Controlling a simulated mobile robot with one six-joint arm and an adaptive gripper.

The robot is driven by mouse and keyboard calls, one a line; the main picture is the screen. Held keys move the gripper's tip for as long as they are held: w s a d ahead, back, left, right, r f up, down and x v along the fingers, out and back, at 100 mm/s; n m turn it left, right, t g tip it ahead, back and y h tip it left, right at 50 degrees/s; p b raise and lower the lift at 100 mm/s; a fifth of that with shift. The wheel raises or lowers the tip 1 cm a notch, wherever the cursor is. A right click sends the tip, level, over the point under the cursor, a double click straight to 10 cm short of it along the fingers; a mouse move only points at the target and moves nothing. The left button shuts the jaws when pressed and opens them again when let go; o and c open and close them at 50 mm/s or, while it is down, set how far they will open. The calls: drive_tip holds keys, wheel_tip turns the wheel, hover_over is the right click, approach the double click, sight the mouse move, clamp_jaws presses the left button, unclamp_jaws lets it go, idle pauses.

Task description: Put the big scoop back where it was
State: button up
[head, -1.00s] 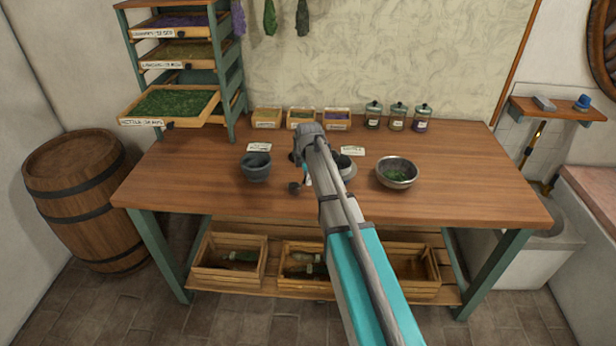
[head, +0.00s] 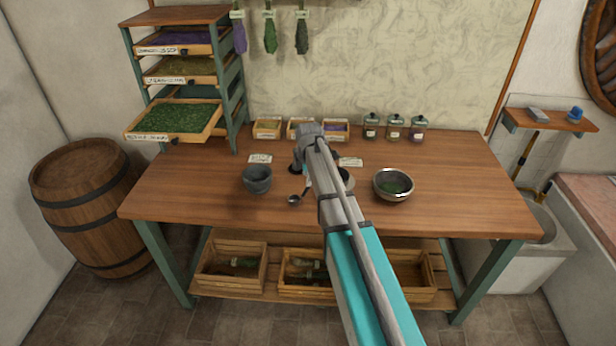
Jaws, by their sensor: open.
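A small grey scoop (head: 294,199) with a rounded bowl shows on the wooden table (head: 450,185), just left of my arm. Its handle runs up toward my gripper (head: 299,170) and is partly hidden. My gripper points down over the table and is open; my arm hides much of it. I cannot tell whether its fingers touch the scoop. Behind my arm, a round dish (head: 347,178) is mostly covered.
A dark mortar (head: 257,180) stands left of the scoop, and a metal bowl (head: 394,185) with green bits stands right. Small herb boxes (head: 267,129) and jars (head: 395,128) line the back. A drawer rack (head: 180,70) with an open herb drawer stands at the left.

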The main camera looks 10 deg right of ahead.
drive_tip(key=shift+s+r+p, duration=0.2)
drive_tip(key=shift+r+p, duration=1)
drive_tip(key=shift+r, duration=0.15)
drive_tip(key=shift+s+r+p, duration=0.15)
drive_tip(key=shift+r+p, duration=1.05)
drive_tip(key=shift+r, duration=0.15)
drive_tip(key=shift+s, duration=0.1)
drive_tip(key=s+a+m, duration=0.2)
drive_tip(key=s+m, duration=0.6)
drive_tip(key=s, duration=0.5)
drive_tip(key=s+a+m+g, duration=0.1)
drive_tip(key=s+m, duration=0.8)
drive_tip(key=s, duration=0.4)
drive_tip(key=shift+a+m+g, duration=0.3)
drive_tip(key=shift+a, duration=0.1)
drive_tip(key=shift+w, duration=0.1)
